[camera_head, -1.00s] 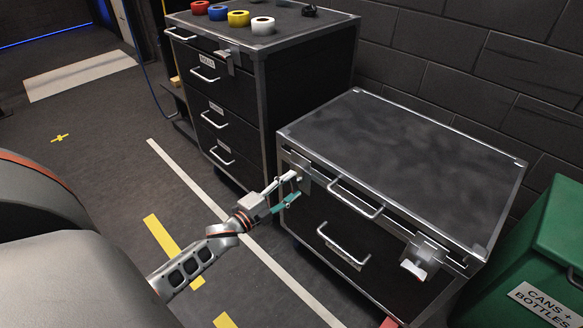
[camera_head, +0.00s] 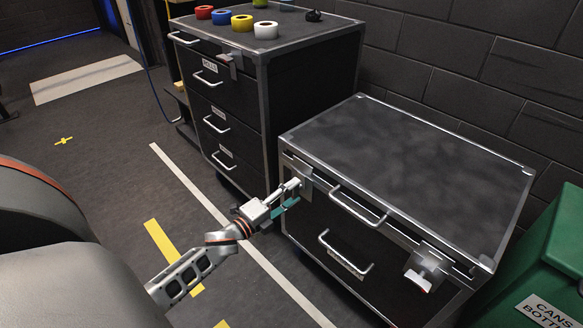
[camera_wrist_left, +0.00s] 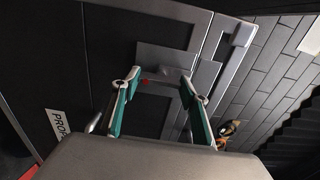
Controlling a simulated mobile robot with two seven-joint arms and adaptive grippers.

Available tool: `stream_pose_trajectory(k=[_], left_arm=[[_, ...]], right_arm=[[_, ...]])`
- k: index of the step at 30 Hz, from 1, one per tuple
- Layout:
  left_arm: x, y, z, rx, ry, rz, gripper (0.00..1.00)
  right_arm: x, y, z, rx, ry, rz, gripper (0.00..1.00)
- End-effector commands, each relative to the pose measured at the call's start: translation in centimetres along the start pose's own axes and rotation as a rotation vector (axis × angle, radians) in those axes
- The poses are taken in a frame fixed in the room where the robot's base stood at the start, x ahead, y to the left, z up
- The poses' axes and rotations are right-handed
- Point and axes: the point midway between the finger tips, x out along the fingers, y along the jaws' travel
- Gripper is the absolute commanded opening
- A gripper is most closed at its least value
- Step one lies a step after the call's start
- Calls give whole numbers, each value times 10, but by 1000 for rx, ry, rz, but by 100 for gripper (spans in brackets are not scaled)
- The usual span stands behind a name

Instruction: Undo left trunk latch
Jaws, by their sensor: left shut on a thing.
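A black trunk (camera_head: 400,150) with metal edges stands right of the centre in the head view. Its left latch (camera_head: 303,170) is at the front left corner, partly hidden by my gripper. My left gripper (camera_head: 293,194), with white and teal fingers, is shut on this latch's handle. In the left wrist view the fingertips (camera_wrist_left: 160,80) are on either side of the latch, below its grey plate (camera_wrist_left: 165,57). The right latch (camera_head: 425,268) is at the other front corner, with its handle sticking out. My right gripper is not in view.
A black drawer cabinet (camera_head: 300,95) with coloured tape rolls (camera_head: 242,22) on top stands behind and left of the trunk. A green bin (camera_head: 555,255) is close on the right. The trunk's front has two bar handles. Floor on the left is clear.

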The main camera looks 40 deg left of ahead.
Motion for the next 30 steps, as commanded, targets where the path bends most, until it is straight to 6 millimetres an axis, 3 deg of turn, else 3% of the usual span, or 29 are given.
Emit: stream_pose_trajectory(k=[2,3,5,17,23,30], left_arm=[[0,0,0,3,0,1,23],[0,0,0,3,0,1,52],[0,0,0,3,0,1,61],[-5,1,0,1,0,1,61],[-34,2,0,1,0,3,61],[-83,2,0,0,0,4,61]], right_arm=[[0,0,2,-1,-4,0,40],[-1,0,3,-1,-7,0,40],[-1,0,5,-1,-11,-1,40],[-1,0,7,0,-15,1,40],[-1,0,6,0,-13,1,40],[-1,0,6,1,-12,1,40]])
